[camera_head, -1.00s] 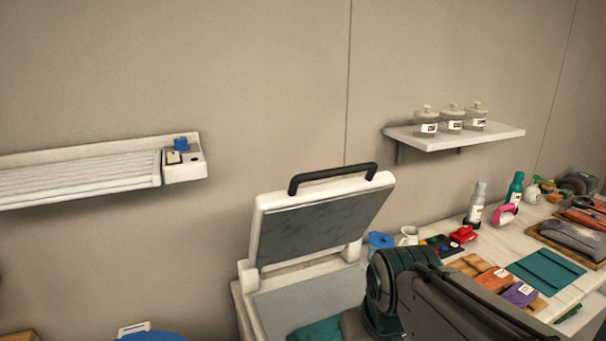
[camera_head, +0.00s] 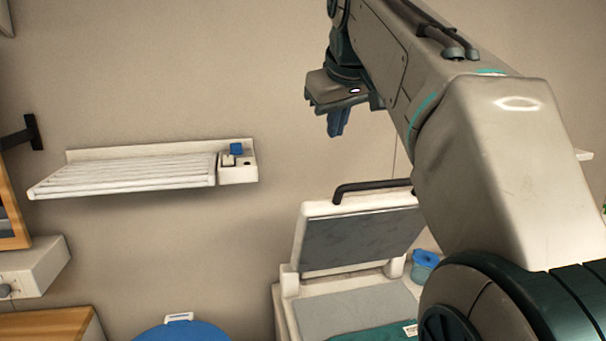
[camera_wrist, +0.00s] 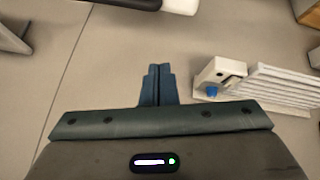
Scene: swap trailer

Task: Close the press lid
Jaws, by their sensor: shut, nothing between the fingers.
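The press lid (camera_head: 360,240) stands raised in the head view, tilted back over the white press base (camera_head: 350,309). A black bar handle (camera_head: 372,188) runs along the lid's upper edge. A teal cloth (camera_head: 378,333) lies on the base, partly cut off by the frame. My gripper (camera_head: 338,124) is above the lid and handle, apart from them, its blue fingers pointing down. In the wrist view the fingers (camera_wrist: 157,84) are together with nothing between them. My arm hides the lid's right side. A white and dark piece at the top of the wrist view (camera_wrist: 165,5) is too cropped to identify.
A slatted white wall rack (camera_head: 130,178) with a blue knob (camera_head: 236,148) is left of the gripper. A blue-lidded container (camera_head: 425,259) stands right of the press. A blue round lid (camera_head: 182,331) and a wooden surface (camera_head: 50,325) are lower left.

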